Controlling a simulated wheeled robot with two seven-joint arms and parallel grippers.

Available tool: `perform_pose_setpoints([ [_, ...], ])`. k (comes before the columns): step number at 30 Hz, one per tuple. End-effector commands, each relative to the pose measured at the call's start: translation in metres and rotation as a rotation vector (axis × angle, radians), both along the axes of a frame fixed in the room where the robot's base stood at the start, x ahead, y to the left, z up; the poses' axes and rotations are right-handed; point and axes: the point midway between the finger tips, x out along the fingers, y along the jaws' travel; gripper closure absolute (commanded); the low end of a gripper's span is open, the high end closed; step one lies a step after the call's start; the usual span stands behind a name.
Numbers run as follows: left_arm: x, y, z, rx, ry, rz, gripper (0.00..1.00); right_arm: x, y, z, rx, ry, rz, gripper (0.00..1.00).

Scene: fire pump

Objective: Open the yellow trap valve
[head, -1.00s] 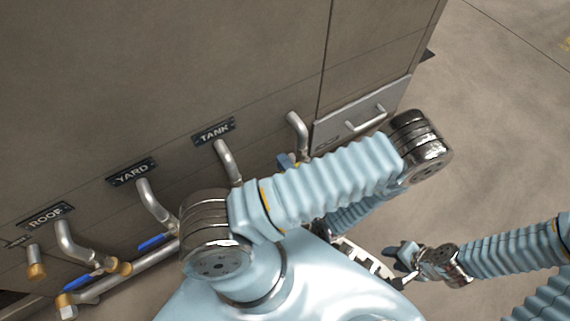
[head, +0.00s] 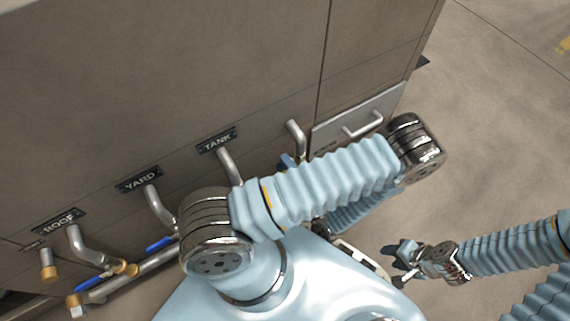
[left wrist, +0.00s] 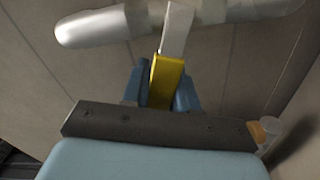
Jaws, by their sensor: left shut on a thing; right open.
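The yellow trap valve handle (left wrist: 165,82) shows in the left wrist view, standing between the blue fingers of my left gripper (left wrist: 161,86). The gripper is shut on it. A pale metal stem (left wrist: 176,30) runs from the handle's far end to a silver pipe (left wrist: 235,12) across the top. In the head view my left arm covers the yellow handle; a small blue piece (head: 287,161) beyond the arm may be a gripper finger. My right gripper (head: 399,264) is open and empty over the floor at the lower right.
The grey cabinet (head: 180,80) carries bent pipes under the ROOF (head: 59,221), YARD (head: 139,179) and TANK (head: 217,140) labels. Blue lever handles (head: 159,244) and a long low pipe (head: 130,273) lie at the lower left. The floor at the right is clear.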

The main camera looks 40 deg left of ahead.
Motion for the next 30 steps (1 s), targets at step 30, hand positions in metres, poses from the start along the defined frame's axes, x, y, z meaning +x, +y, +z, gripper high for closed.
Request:
perform_pose_setpoints([
  [30, 0.007, -0.004, 0.013, 0.100, 0.248, -0.003, 1.00, 0.000, -0.001, 0.024, -0.002, 0.001, 0.000, 0.56],
])
